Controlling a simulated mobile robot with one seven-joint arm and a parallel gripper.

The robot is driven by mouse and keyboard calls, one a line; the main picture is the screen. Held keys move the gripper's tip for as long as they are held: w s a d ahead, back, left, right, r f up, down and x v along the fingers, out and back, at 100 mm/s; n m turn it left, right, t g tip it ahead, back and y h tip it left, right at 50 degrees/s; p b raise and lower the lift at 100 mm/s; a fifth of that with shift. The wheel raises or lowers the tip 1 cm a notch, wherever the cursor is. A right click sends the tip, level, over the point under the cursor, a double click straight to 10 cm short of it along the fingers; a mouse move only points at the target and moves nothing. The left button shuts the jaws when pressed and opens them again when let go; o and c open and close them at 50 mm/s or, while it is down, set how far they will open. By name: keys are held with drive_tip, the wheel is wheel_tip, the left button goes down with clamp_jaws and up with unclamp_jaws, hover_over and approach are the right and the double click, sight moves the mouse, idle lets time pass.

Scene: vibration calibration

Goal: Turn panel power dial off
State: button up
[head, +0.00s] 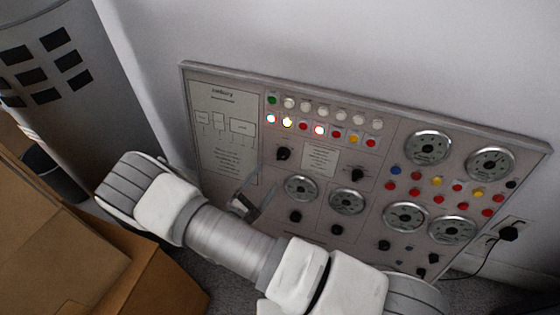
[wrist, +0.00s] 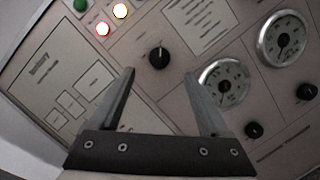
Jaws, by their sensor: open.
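The grey control panel (head: 225,160) leans against the wall in the head view. A black dial (head: 283,154) sits on it, below the row of lit buttons; in the wrist view the same dial (wrist: 159,57) shows just beyond the fingertips, between their lines, with a pale pointer mark near its top. I cannot read a label that names it as the power dial. My gripper (wrist: 159,75) is open and empty, its two fingers apart on either side of the dial's line. In the head view my gripper (head: 250,200) is in front of the panel, lower left of the dial, partly hidden by my arm.
A second black dial (head: 357,174), round gauges (head: 428,147) and small knobs (head: 295,216) crowd the panel. Some buttons (head: 287,122) glow. Cardboard boxes (head: 60,250) and a grey cylinder (head: 60,70) stand left. A black plug (head: 508,233) is at right.

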sight(282, 157)
drive_tip(key=b+x, duration=0.1)
drive_tip(key=x, duration=0.7)
drive_tip(key=shift+w+d+r, duration=0.1)
drive_tip(key=shift+w+d, duration=0.1)
drive_tip(key=shift+w, duration=0.1)
clamp_jaws()
